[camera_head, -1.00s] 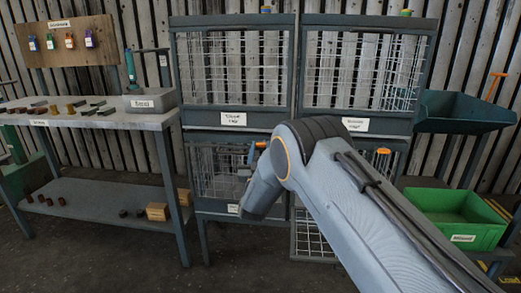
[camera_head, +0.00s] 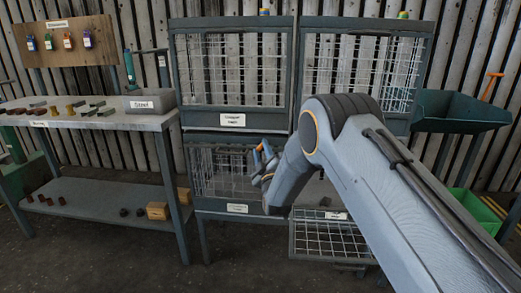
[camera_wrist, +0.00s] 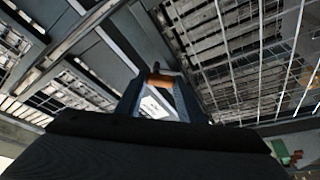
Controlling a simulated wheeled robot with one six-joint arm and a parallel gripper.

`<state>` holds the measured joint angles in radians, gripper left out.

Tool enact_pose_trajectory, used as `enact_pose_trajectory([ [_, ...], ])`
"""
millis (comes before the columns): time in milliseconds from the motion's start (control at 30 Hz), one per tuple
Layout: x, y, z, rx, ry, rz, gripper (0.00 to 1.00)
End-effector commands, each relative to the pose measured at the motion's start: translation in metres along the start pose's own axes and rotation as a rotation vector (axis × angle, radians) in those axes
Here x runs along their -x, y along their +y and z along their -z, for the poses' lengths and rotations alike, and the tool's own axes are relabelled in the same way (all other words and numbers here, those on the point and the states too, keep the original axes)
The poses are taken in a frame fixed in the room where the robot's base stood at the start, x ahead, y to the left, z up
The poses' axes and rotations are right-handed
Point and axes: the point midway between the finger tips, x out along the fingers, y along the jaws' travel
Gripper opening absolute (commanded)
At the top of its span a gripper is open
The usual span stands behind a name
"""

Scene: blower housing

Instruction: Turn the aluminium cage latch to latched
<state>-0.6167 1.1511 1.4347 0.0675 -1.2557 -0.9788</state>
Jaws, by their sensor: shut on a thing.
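Wire cages stand in two rows; their labels are too blurred to read surely, so I cannot tell which is the aluminium one. The lower left cage (camera_head: 222,172) has its door upright. An orange latch handle (camera_head: 258,148) shows at that cage's upper right, tilted in the picture. My gripper (camera_head: 262,168) is at this handle, its fingers partly hidden by my wrist. In the wrist view the orange handle (camera_wrist: 160,80) lies between the fingertips of my gripper (camera_wrist: 158,95), which is shut on it. How far the latch is turned is unclear.
A lowered wire door (camera_head: 330,238) juts out at the lower right cage, below my arm. A workbench (camera_head: 100,122) with small parts stands at left. A green bin (camera_head: 478,212) is at right, partly behind my arm. The floor in front is clear.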

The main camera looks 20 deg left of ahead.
Motion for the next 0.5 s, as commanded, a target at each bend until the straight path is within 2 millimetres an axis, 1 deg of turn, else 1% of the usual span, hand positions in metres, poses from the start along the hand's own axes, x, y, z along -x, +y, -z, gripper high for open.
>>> enact_pose_trajectory([
  [300,0.0006,0.0041,-0.0012,0.273,-0.001,0.113,0.12],
  [500,0.0010,0.0045,-0.0016,0.422,0.000,0.176,0.12],
])
